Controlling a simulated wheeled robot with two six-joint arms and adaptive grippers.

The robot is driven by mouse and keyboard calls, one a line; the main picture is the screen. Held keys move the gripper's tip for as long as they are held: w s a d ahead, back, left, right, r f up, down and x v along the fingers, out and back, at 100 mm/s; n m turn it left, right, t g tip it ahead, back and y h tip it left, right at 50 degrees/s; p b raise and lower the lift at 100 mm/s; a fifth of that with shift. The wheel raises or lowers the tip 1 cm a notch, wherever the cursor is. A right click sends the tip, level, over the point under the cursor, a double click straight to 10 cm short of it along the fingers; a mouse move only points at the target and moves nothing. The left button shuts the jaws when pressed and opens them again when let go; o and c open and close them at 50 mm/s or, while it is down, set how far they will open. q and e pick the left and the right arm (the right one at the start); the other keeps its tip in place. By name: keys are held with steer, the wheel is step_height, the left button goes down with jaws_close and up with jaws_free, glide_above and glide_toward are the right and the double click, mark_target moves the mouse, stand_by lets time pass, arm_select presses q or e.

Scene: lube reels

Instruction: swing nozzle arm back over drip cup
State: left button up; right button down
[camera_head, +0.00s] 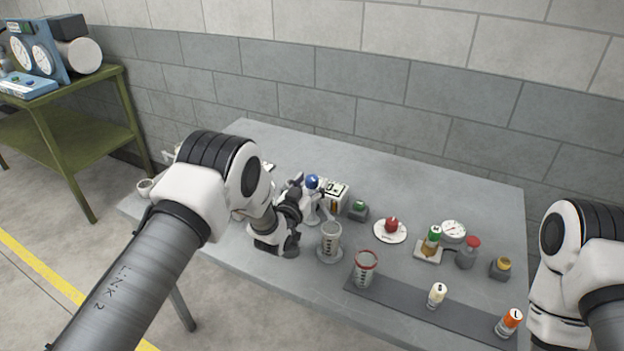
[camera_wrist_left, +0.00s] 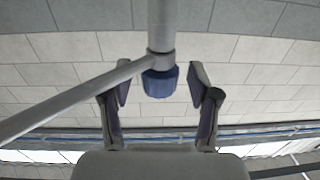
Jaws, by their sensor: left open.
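A blue knob (camera_head: 312,182) tops a small stand near the middle of the grey table in the head view. In the left wrist view the blue knob (camera_wrist_left: 160,84) hangs on a grey post, with a thin grey nozzle arm (camera_wrist_left: 75,98) slanting off to the lower left. My left gripper (camera_wrist_left: 160,75) is open, one finger on each side of the knob with gaps. It also shows beside the stand in the head view (camera_head: 305,198). A clear labelled cup (camera_head: 330,240) stands just in front; whether it is the drip cup I cannot tell. My right gripper is out of view.
A red-rimmed cup (camera_head: 367,266), white-labelled vial (camera_head: 437,293) and orange-capped vial (camera_head: 509,321) stand along a dark strip. Behind are a red knob on a white plate (camera_head: 389,236) and several small fixtures. A green bench (camera_head: 85,120) stands at left; a wall is behind.

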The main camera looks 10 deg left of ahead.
arm_select(q)
steer(key=shift+w+d+f, duration=0.1)
steer(key=shift+w+f, duration=0.05)
steer(key=shift+w, duration=0.4)
steer(key=shift+s, duration=0.2)
steer(key=shift+c, duration=1)
steer(key=shift+r, duration=0.2)
jaws_close()
